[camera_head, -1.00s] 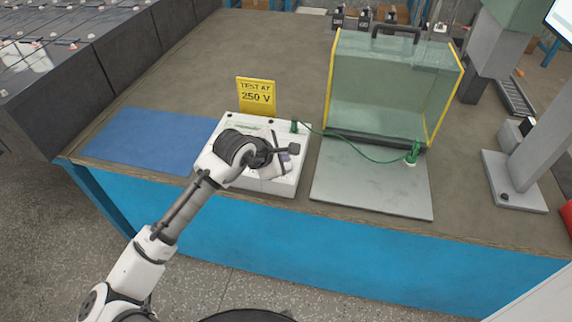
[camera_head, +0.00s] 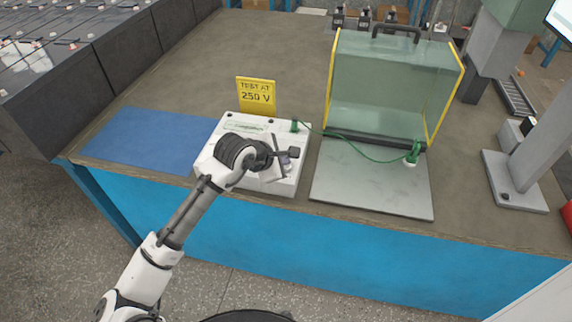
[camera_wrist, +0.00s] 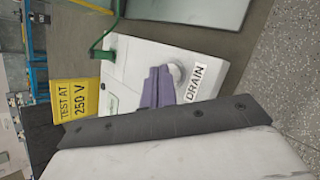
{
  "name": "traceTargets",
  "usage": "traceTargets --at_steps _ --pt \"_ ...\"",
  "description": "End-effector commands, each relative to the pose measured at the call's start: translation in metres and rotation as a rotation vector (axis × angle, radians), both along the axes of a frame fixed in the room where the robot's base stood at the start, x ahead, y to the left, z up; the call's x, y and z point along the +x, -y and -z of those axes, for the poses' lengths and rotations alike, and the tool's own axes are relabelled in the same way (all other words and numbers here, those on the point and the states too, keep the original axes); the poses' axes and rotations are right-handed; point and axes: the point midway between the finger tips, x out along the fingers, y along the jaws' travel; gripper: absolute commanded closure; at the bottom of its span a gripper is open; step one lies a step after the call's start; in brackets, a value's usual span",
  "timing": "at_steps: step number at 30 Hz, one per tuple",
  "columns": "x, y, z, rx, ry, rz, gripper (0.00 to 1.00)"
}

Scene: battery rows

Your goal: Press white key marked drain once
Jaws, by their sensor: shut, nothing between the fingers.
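The white key (camera_wrist: 176,73) is a round button on top of a white box, beside a label reading DRAIN (camera_wrist: 198,80). My gripper (camera_wrist: 160,88) shows as purple fingers, shut and empty, just beside the key and partly covering it in the wrist view. I cannot tell whether the fingertips touch the key. In the head view the white box (camera_head: 236,122) stands on the bench, and my wrist and gripper (camera_head: 284,163) are over it, hiding the key.
A yellow sign reading TEST AT 250 V (camera_head: 256,96) stands behind the box. A green cable (camera_head: 350,155) runs to a grey plate (camera_head: 370,190) before a clear yellow-edged shield (camera_head: 385,90). A blue mat (camera_head: 150,138) lies left.

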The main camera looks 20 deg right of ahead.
Motion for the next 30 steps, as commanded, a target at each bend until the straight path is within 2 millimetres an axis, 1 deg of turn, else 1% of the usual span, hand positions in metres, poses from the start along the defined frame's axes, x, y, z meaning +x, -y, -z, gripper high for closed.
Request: traceTargets --at_steps 11,20,30 --pt "0.000 0.000 0.005 0.000 -0.001 0.000 1.00" --pt "0.000 0.000 0.005 0.000 -0.001 0.001 1.00" --pt "0.000 0.000 -0.011 -0.002 0.000 -0.001 1.00"
